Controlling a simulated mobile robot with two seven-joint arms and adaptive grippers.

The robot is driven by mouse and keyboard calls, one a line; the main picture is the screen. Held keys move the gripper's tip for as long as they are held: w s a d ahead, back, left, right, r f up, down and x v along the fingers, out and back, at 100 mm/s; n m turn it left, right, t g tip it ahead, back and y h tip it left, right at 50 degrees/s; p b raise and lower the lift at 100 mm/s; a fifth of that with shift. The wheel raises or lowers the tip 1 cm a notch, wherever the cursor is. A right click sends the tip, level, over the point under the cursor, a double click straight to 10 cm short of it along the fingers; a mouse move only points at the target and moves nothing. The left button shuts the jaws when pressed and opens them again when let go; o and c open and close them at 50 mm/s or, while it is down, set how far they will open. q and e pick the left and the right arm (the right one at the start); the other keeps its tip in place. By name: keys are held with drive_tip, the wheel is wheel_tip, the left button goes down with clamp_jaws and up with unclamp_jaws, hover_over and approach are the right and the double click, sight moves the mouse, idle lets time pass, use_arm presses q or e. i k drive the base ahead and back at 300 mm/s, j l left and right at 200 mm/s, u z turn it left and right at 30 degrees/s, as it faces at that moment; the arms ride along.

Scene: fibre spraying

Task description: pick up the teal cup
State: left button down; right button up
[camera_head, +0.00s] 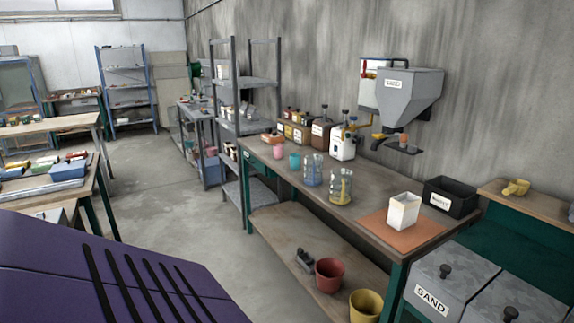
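The teal cup (294,161) stands upright on the wooden workbench (333,217), towards its far left part. A pink cup (278,152) stands just left of it and a little farther back. Neither of my grippers shows in the head view.
A second beaker with yellow in it (340,187), a white container (403,211) on an orange mat (374,222) and a black bin (450,197) stand farther right. A grey sand hopper (408,92) hangs on the wall. The floor (165,190) left of the bench is clear.

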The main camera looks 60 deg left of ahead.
sight(295, 158)
drive_tip(key=u, duration=1.75)
drive_tip(key=i+z, duration=0.1)
drive_tip(key=z, duration=0.25)
drive_tip(key=i+j+z, duration=0.1)
drive_tip(key=z, duration=0.25)
drive_tip(key=i+j+z, duration=0.1)
drive_tip(key=j+z, duration=0.25)
drive_tip(key=i+j+z, duration=0.15)
drive_tip(key=j, duration=0.15)
drive_tip(key=i+j+z, duration=0.15)
drive_tip(key=j, duration=0.15)
drive_tip(key=i+j+z, duration=0.3)
drive_tip(key=j, duration=1.1)
drive_tip(key=i+z, duration=0.05)
